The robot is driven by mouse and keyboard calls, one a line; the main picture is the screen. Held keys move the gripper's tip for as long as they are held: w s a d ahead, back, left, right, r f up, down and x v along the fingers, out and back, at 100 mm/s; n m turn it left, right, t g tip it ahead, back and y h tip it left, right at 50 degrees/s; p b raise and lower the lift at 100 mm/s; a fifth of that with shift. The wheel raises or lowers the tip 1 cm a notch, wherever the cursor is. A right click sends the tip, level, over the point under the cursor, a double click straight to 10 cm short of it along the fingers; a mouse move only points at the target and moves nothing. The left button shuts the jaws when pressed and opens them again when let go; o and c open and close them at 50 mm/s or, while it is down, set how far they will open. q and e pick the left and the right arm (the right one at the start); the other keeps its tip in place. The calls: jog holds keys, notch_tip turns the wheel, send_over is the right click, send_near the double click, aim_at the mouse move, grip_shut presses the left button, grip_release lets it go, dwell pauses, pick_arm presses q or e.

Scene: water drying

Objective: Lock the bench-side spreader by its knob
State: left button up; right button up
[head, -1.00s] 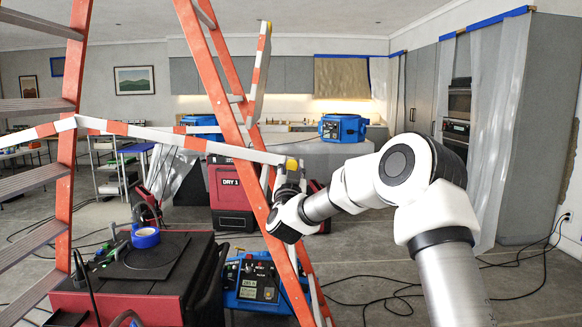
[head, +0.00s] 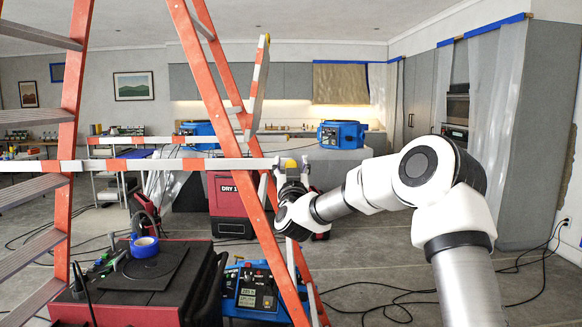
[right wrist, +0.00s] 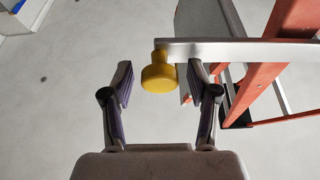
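A red-and-white striped spreader bar (head: 130,165) runs level and straight across the orange stepladder (head: 225,130). A yellow knob (head: 291,163) is at its right end. In the right wrist view the knob (right wrist: 158,77) hangs at the end of the pale bar (right wrist: 235,50), between my open fingers. My right gripper (right wrist: 160,70) looks apart from the knob on both sides. In the head view my right gripper (head: 291,180) is just under the knob, its fingers partly hidden. A second striped bar (head: 150,140) lies behind. My left gripper is not in view.
A red-and-black cart (head: 130,300) with blue tape (head: 144,246) stands front left. A blue control unit (head: 255,290) and a red dryer (head: 228,200) stand near the ladder. Black cables (head: 370,290) lie on the floor at right. Another striped bar (head: 258,80) stands upright.

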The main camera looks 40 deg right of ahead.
jog(key=shift+f, duration=0.15)
jog(key=shift+s+a+f, duration=0.15)
jog(key=shift+s+a, duration=0.05)
jog(key=shift+s, duration=0.05)
jog(key=v, duration=1.1)
jog(key=shift+s, duration=0.1)
